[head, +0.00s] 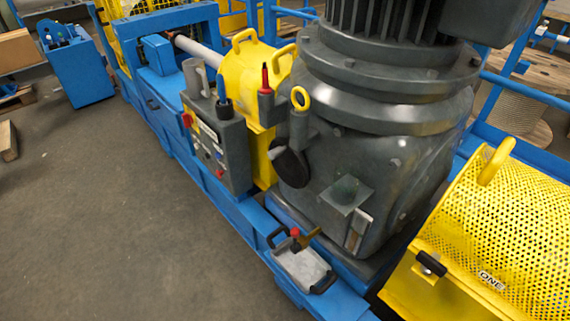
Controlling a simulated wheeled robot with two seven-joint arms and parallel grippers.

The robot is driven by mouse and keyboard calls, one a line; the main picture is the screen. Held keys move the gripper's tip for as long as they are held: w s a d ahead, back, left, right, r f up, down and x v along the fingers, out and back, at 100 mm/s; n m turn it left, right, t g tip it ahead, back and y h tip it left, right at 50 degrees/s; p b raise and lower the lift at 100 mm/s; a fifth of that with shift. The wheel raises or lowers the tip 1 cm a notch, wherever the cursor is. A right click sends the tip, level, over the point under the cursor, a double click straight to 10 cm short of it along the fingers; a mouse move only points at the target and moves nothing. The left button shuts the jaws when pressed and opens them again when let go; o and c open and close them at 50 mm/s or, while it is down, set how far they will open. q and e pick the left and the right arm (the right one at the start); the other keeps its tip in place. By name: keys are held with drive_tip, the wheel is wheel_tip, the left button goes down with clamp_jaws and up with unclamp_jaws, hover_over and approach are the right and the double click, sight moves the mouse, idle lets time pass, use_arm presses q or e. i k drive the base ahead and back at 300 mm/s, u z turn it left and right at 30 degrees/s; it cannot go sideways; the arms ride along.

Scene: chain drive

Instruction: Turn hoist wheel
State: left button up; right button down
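No part labelled as a hoist wheel can be made out. A dark round disc (292,167), perhaps a small handwheel, sits at the left side of the big grey gearbox housing (410,175). Just above it a grey post carries a yellow ring (299,98), standing upright.
A grey control box (216,145) with red switches is on the blue frame (172,135). A grey tray with black handles (301,268) lies at the frame's front. A yellow perforated guard (510,225) stands at right. The floor (110,215) at left is mostly clear.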

sight(291, 166)
drive_tip(key=z, duration=2.35)
drive_tip(key=k, duration=1.2)
drive_tip(key=z, duration=0.45)
drive_tip(key=i, duration=1.5)
drive_tip(key=u, duration=0.1)
